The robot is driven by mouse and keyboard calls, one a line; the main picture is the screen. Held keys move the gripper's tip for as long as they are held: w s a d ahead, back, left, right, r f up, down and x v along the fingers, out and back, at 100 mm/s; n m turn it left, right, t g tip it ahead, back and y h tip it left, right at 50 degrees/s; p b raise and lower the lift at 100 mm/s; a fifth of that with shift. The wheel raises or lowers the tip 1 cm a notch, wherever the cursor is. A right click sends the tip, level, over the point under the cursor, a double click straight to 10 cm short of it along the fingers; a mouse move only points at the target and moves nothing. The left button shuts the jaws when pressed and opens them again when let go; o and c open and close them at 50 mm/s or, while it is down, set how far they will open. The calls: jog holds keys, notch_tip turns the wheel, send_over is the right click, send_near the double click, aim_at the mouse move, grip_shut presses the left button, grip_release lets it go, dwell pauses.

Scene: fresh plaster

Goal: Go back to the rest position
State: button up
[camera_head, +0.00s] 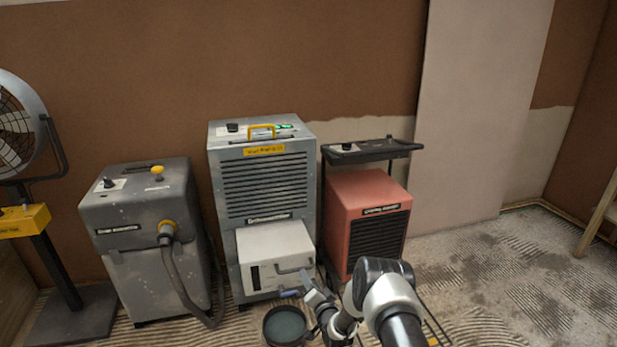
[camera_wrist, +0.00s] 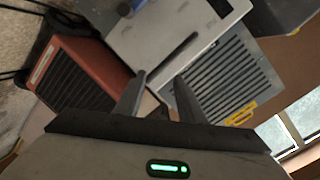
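My gripper (camera_wrist: 160,92) is open in the wrist view, its two dark fingers apart with nothing held between them. A pale box with a dark bar handle (camera_wrist: 172,62) lies beyond the fingers; I cannot tell whether they touch it. In the head view my arm reaches in from the lower right, and the gripper end is small and partly hidden by the arm. The pale box (camera_head: 275,250) sits at the lower front of the tall grey dehumidifier (camera_head: 268,190), just behind my gripper.
A red heater (camera_head: 367,215) under a black shelf (camera_head: 372,150) stands right of the dehumidifier. A round dark tub (camera_head: 284,327) is on the floor near my gripper. A grey hosed machine (camera_head: 140,235) and a fan (camera_head: 20,125) stand left. The floor at right is open.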

jog(key=d+r+n+g+h, duration=0.1)
jog(key=d+r+n+g, duration=0.15)
jog(key=r, duration=1.25)
jog(key=d+r+n+g+h, duration=0.1)
jog(key=d+r+n, duration=0.15)
jog(key=r, duration=1.15)
jog(key=s+d+r+g+h, duration=0.15)
jog(key=s+d+r, duration=0.25)
jog(key=s+r, duration=0.6)
jog(key=s+d+r+g+h, duration=0.1)
jog(key=s+d+r+g, duration=0.15)
jog(key=s+r, duration=0.8)
jog(key=s+d+f+n+g, duration=0.1)
jog(key=s+f, duration=0.1)
jog(key=s, duration=1.1)
jog(key=s+d+f+n+g, duration=0.1)
jog(key=s, duration=1.2)
notch_tip(320, 180, up, 27)
jog(key=p, duration=2.8)
jog(key=shift+r, duration=0.2)
